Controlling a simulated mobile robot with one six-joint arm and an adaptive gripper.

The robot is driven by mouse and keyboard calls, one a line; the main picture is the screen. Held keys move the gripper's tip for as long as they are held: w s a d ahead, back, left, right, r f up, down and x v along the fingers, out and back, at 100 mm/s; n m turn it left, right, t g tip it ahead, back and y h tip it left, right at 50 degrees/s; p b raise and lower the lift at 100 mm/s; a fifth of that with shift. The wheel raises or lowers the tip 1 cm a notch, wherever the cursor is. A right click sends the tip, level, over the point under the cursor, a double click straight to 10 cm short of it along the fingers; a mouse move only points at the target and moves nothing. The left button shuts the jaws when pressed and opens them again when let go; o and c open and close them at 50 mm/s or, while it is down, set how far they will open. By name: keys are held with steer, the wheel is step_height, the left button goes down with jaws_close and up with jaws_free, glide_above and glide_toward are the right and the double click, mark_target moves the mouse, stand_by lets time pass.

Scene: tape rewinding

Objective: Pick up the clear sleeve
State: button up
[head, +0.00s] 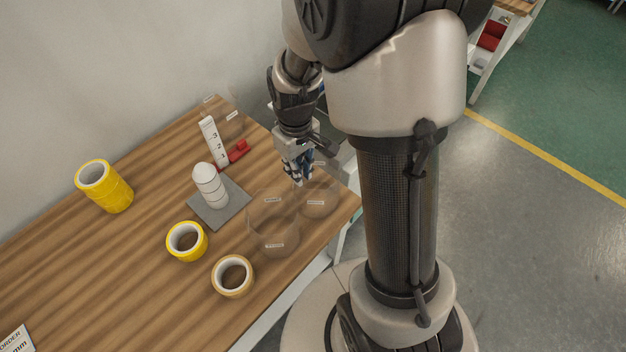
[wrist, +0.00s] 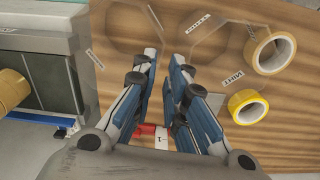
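Several clear, see-through sleeves with small white labels stand on the wooden table. A wide clear sleeve (head: 273,228) is at the table's right side in the head view, and a narrower clear sleeve (head: 321,202) is beside it, nearer the edge. Another clear sleeve (head: 229,118) is at the back. My gripper (head: 298,180) points down at the narrower sleeve's left rim. In the wrist view my gripper (wrist: 166,58) has its blue-padded fingers apart with nothing visible between them. Faint sleeve outlines show beyond the fingertips; whether the fingers touch a sleeve I cannot tell.
A grey plate (head: 229,210) holds a white post (head: 209,187). A numbered white gauge (head: 214,142) with a red part (head: 239,151) stands behind. Yellow tape (head: 187,241), tan tape (head: 233,276) and a yellow tape stack (head: 106,188) are on the table.

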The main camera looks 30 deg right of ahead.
step_height(320, 180, down, 11)
steer(key=b, duration=0.4)
steer(key=shift+w+f, duration=0.15)
steer(key=shift+w, duration=0.05)
steer(key=shift+a, duration=0.1)
jaws_close()
